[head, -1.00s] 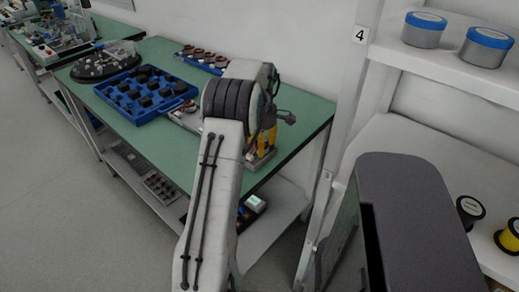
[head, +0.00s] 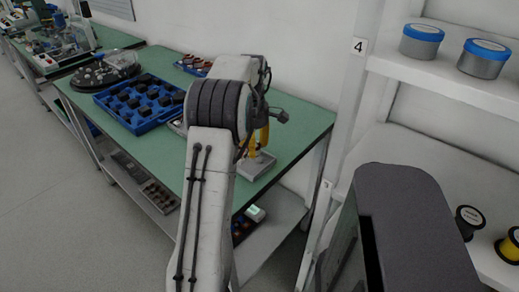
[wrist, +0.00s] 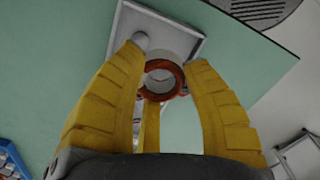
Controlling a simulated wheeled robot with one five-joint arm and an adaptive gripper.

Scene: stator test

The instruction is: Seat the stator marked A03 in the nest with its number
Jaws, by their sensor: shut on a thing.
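My gripper (wrist: 168,64) is shut on a stator (wrist: 163,94), a small ring with copper-coloured windings and a grey core. In the wrist view the stator overlaps the near edge of a grey, raised-rim plate (wrist: 125,30) on the green bench. I cannot tell whether it touches the plate. No marking is readable on the stator or the plate. In the head view my yellow fingers (head: 258,142) point down over the grey plate (head: 262,166) near the bench's right end; the stator itself is not clear there.
A blue tray (head: 125,124) of dark parts lies left on the green bench (head: 150,148). Another blue tray (head: 188,70) with copper-coloured rings stands behind it. A round dark stand (head: 85,80) is farther left. White shelves (head: 455,80) with spools stand right.

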